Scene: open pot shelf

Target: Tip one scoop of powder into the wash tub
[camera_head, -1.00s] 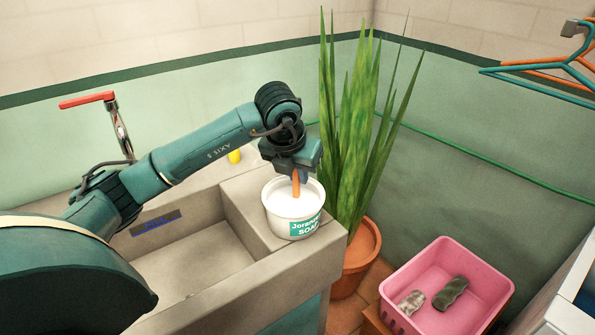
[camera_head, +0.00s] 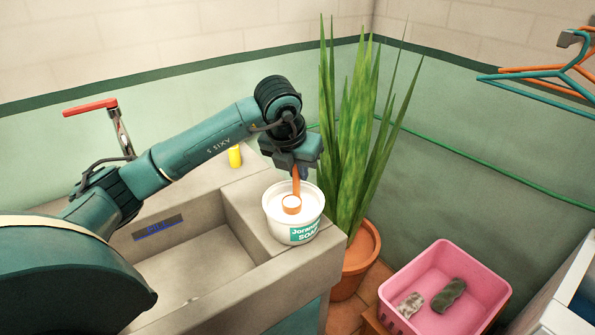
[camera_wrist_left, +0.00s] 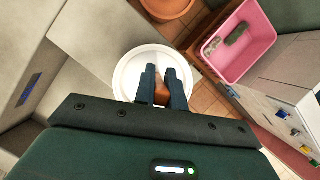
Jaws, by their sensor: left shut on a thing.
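My left gripper (camera_head: 299,172) is shut on the handle of an orange scoop (camera_head: 296,187), which hangs down over a white soap tub (camera_head: 284,227). The scoop's round bowl holds white powder and faces up, at the tub's mouth; I cannot tell whether it touches the powder inside. In the left wrist view, my fingers (camera_wrist_left: 163,90) hold the orange handle (camera_wrist_left: 162,94) above the white tub (camera_wrist_left: 121,80). My right gripper is out of view.
The soap tub stands on the ledge of a grey stone sink (camera_head: 225,290) with a red-handled tap (camera_head: 90,107). A potted spiky plant (camera_head: 358,170) stands between sink and pink tub. Hangers (camera_head: 545,75) hang at upper right. A yellow object (camera_head: 235,156) sits behind.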

